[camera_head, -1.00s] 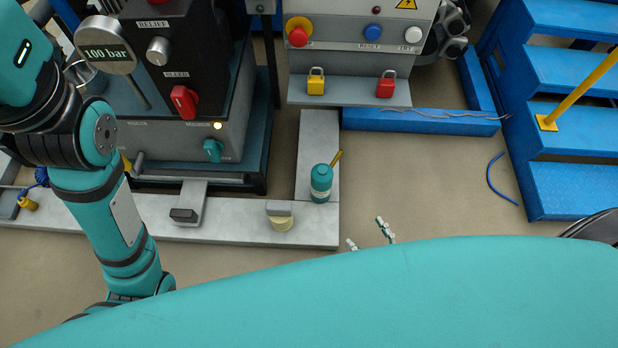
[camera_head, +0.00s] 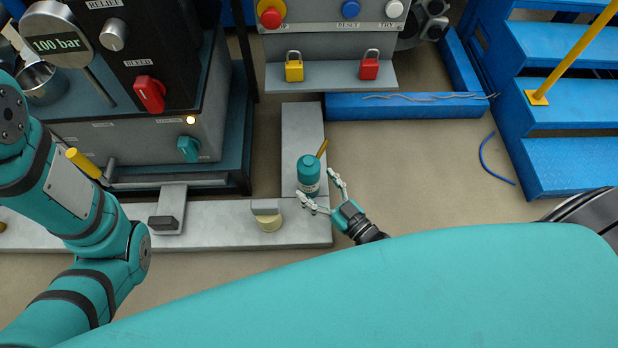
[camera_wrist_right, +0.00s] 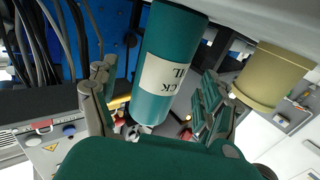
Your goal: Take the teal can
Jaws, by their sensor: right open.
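The teal can (camera_head: 308,172) stands upright on the grey ledge, with a pale label near its base. My right gripper (camera_head: 319,184) is open, with its fingers reaching toward the can from the lower right. In the right wrist view the can (camera_wrist_right: 168,62) shows large between the two spread fingers of the right gripper (camera_wrist_right: 155,88). Clear space shows on the left side of the can; I cannot tell whether the right finger touches it. My left arm shows at the left, but its gripper is out of view.
A thin yellow piece (camera_head: 322,148) shows beside the can. A yellow padlock (camera_head: 294,67) and red padlock (camera_head: 369,65) are behind.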

